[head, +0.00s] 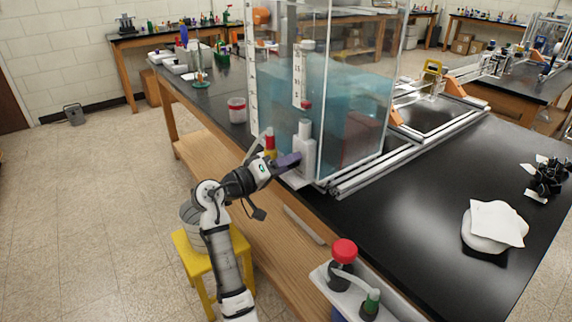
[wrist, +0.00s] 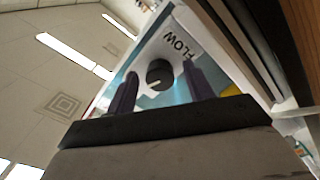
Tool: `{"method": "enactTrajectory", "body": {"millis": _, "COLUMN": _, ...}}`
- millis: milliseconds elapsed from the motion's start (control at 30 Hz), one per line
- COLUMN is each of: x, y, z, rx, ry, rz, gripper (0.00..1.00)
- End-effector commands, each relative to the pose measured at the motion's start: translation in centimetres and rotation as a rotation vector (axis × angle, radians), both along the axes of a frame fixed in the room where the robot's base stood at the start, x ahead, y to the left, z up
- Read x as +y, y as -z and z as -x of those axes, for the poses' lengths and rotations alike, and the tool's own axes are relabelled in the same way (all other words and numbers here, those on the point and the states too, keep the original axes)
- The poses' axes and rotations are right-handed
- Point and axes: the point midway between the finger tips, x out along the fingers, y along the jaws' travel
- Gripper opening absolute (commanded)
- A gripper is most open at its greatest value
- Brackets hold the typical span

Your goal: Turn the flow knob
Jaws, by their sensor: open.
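The flow knob (wrist: 159,74) is a round black dial with a light pointer line. It sits on a white panel (wrist: 181,38) marked "FLOW" in the wrist view. My gripper (wrist: 158,88) is open, with one dark finger on each side of the knob in the picture. I cannot tell whether the fingers touch it. In the head view my gripper (head: 292,160) is at the white unit (head: 304,151) by the front corner of the water tank (head: 345,105). The knob is hidden there behind the gripper.
A yellow and red bottle (head: 270,143) stands just left of my gripper. A white tub (head: 237,110) is farther left on the bench. A yellow stool (head: 195,262) with a bucket stands below my arm. A tray with a red-capped bottle (head: 344,262) is at the front.

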Motion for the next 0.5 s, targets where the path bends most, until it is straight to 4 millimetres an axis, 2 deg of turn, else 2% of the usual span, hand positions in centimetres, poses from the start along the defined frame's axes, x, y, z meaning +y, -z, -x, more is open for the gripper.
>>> {"method": "enactTrajectory", "body": {"millis": 167, "x": 1.4, "y": 0.2, "z": 0.9, "rx": -0.003, "ry": -0.003, "rz": 0.001, "gripper": 0.52}}
{"method": "enactTrajectory", "body": {"millis": 500, "x": 7.6, "y": 0.3, "z": 5.4, "rx": -0.002, "ry": -0.004, "rz": -0.001, "gripper": 0.52}}
